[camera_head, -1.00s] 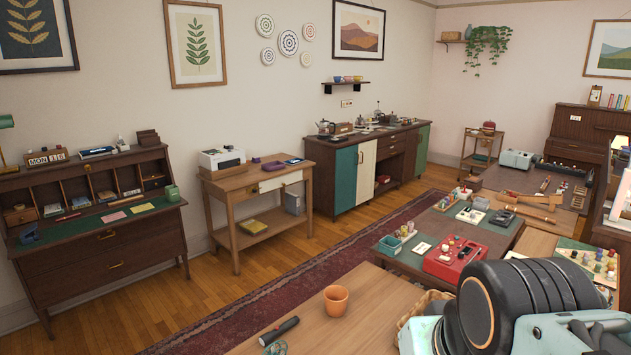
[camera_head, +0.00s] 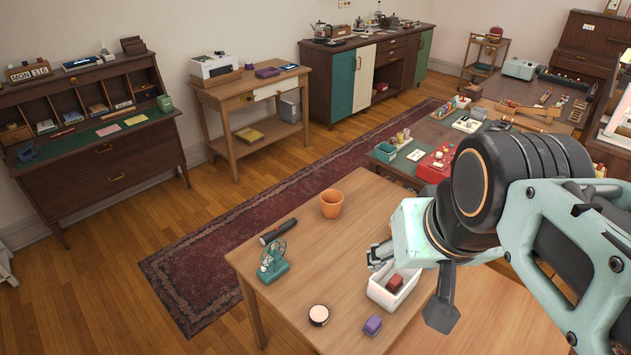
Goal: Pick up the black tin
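A small round tin (camera_head: 318,315) with a dark rim and a pale pinkish top lies flat near the front left of the wooden table (camera_head: 345,240). It is the only tin-like thing I can make out there. My gripper (camera_head: 410,288) is above the table's right part, to the right of the tin and apart from it. Its dark near finger and smaller far finger appear spread, with nothing seen between them but the white bin below. My wrist hides part of the gripper.
A white bin (camera_head: 380,293) with a red item (camera_head: 395,283) is below my gripper. Bare tabletop surrounds the tin.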

